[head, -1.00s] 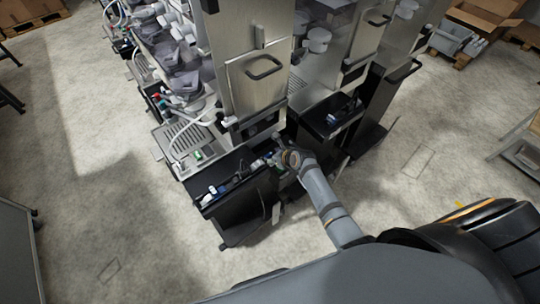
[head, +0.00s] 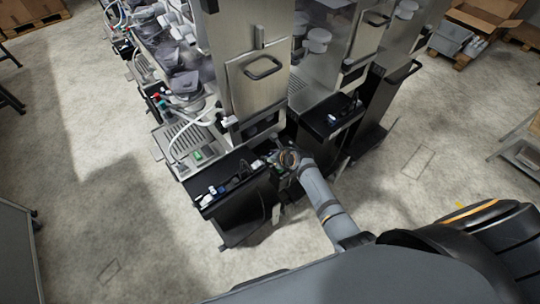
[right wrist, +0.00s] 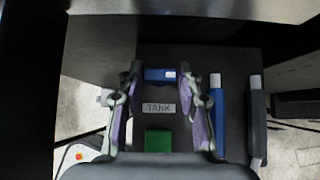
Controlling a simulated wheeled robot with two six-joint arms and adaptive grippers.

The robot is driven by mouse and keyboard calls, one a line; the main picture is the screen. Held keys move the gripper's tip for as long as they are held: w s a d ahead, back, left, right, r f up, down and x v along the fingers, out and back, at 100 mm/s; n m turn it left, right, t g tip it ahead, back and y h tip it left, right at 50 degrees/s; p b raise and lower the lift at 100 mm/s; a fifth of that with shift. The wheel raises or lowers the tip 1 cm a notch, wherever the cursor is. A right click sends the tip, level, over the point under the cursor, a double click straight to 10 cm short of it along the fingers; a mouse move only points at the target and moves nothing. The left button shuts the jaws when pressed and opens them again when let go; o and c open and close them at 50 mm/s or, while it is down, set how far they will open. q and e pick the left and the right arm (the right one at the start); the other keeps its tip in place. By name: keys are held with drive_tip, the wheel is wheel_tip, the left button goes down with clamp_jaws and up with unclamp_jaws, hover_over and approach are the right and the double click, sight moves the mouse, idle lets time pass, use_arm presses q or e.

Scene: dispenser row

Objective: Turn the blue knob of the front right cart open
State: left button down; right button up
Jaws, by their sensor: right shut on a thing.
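The blue knob (right wrist: 160,74) is a short blue bar with a small white mark, seen in the right wrist view above a "TANK" label (right wrist: 158,107). My right gripper (right wrist: 161,76) has its two fingers on either side of the knob and is shut on it. In the head view my right gripper (head: 274,158) is at the inner end of the black cart (head: 246,213), below the steel dispenser. The knob is hidden there by the gripper and wrist. My left gripper is not in view.
A blue bar with a white end (right wrist: 217,112) and a black bar (right wrist: 257,122) stand right of the fingers. A green square (right wrist: 158,140) lies below the label. Another black cart (head: 331,117) stands behind. Floor in front is clear.

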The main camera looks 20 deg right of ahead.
drive_tip(key=shift+n+y, duration=0.3)
drive_tip(key=n, duration=0.1)
drive_tip(key=n+g+y+b, duration=0.1)
drive_tip(key=n+y, duration=0.1)
drive_tip(key=shift+w+d+n+g+b, duration=0.2)
drive_tip(key=shift+d+n+g+b, duration=0.1)
drive_tip(key=shift+n+g, duration=0.1)
drive_tip(key=n+g+y+b, duration=0.1)
drive_tip(key=n, duration=0.1)
drive_tip(key=n+g+y+b, duration=0.1)
drive_tip(key=shift+w+f+n, duration=0.15)
drive_tip(key=shift+w+n, duration=0.05)
drive_tip(key=shift+n, duration=0.2)
drive_tip(key=n+g+b, duration=0.2)
drive_tip(key=b, duration=0.1)
drive_tip(key=n+g+y+b, duration=0.1)
drive_tip(key=n+g+b, duration=0.1)
drive_tip(key=n+b, duration=0.1)
drive_tip(key=n+g+b, duration=0.1)
drive_tip(key=n+b, duration=0.1)
drive_tip(key=b, duration=0.3)
drive_tip(key=shift+w+n+g, duration=0.25)
drive_tip(key=shift+n+g, duration=0.05)
drive_tip(key=shift+g, duration=0.1)
drive_tip(key=shift+d+n+g+b, duration=0.1)
drive_tip(key=shift+n+g+b, duration=0.3)
drive_tip(key=shift+b, duration=0.3)
drive_tip(key=o, duration=1.1)
drive_tip(key=shift+o, duration=0.2)
drive_tip(key=shift+r, duration=0.2)
